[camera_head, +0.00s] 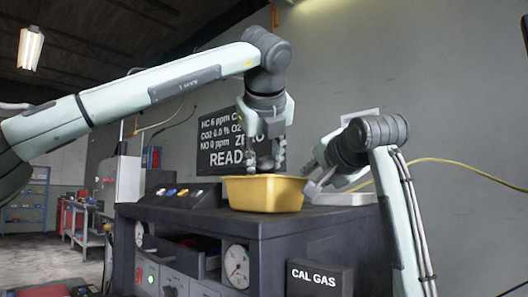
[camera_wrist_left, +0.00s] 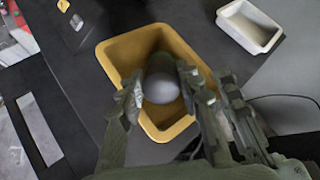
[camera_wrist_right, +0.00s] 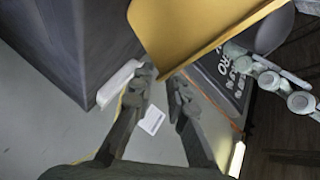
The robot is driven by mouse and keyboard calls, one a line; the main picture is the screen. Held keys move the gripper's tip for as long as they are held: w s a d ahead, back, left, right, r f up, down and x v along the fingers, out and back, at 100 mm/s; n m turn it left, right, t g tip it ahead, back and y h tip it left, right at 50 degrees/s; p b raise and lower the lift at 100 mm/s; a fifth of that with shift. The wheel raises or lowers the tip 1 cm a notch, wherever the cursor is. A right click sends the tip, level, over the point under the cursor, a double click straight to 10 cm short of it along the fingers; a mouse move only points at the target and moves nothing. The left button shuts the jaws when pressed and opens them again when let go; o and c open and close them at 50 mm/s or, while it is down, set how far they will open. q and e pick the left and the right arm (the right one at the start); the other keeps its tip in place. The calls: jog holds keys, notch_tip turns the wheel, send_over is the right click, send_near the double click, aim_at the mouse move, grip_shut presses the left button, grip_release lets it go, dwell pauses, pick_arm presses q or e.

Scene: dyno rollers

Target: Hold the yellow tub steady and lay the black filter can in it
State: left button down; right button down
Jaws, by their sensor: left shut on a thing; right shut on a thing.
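The yellow tub (camera_head: 263,194) sits on top of the dark console. My left gripper (camera_head: 265,165) points down into it from above. In the left wrist view, the left fingers are shut on the black filter can (camera_wrist_left: 162,86), which looks dark grey and is within the tub's opening (camera_wrist_left: 112,48). Whether the can touches the tub floor is hidden. My right gripper (camera_head: 316,187) is at the tub's right side. In the right wrist view, its fingers (camera_wrist_right: 163,84) are shut at the tub's edge (camera_wrist_right: 190,28); the exact contact is partly hidden.
A white tray (camera_head: 352,198) lies on the console (camera_head: 235,222) to the right of the tub; the left wrist view also shows this tray (camera_wrist_left: 250,25). A dark display screen (camera_head: 218,143) stands behind. Coloured buttons (camera_head: 172,192) are on the console's left.

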pick_arm(q)
jog(key=shift+f, duration=0.25)
pick_arm(e)
jog(key=shift+w+f, duration=0.1)
jog(key=shift+f, duration=0.15)
pick_arm(q)
jog(key=c, duration=1)
grip_release()
jog(key=shift+o, duration=0.2)
jog(key=v, duration=1.2)
jog(key=shift+s+r, duration=0.1)
pick_arm(e)
jog(key=c, duration=1.4)
grip_release()
